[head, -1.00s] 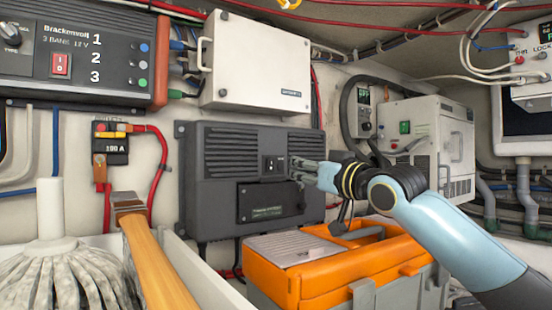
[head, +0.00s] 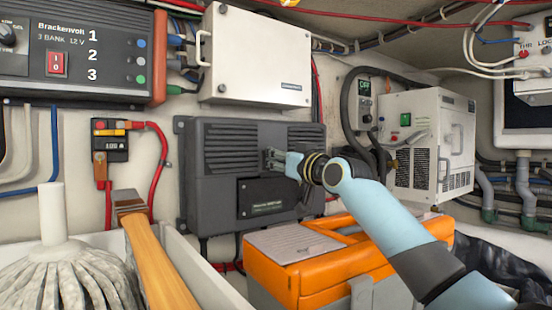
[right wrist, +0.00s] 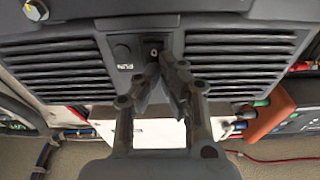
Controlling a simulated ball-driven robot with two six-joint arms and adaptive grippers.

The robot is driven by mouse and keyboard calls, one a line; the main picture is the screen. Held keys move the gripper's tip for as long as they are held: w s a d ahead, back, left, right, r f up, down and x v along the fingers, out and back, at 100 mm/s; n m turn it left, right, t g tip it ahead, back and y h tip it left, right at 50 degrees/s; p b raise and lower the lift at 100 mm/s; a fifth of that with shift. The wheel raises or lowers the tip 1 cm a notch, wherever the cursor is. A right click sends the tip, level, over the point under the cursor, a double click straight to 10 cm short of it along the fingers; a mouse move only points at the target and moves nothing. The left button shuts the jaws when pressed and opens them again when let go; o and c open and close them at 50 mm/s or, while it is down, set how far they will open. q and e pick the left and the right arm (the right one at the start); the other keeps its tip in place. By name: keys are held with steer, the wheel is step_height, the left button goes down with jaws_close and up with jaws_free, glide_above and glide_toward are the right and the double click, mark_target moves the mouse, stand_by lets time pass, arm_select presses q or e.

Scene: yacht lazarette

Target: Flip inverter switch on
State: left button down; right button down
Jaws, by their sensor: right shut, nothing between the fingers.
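The inverter (head: 215,190) is a dark grey finned box on the back wall. My right gripper (head: 270,158) is at its front panel, with fingertips over the spot of its small switch, hiding the switch in the head view. In the right wrist view the inverter (right wrist: 60,70) fills the top, and part of the dark switch (right wrist: 153,49) with a pale mark shows just past the tips of my right gripper (right wrist: 161,60). The gripper is shut and empty. I cannot tell whether the tips touch the switch, or its position. My left gripper is not in view.
An orange-topped toolbox (head: 290,285) stands below my right arm. A white box (head: 257,60) hangs above the inverter. A charger with a red switch (head: 57,64) is at upper left, a white unit (head: 425,150) at right. A mop (head: 60,275) and wooden handle (head: 160,265) stand at left.

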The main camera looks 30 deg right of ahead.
steer(key=shift+w+r+b, duration=0.2)
steer(key=shift+r+b, duration=0.15)
steer(key=shift+r, duration=0.1)
steer(key=shift+w, duration=0.1)
steer(key=shift+w+a, duration=0.15)
steer(key=shift+a, duration=0.05)
stand_by(0.3)
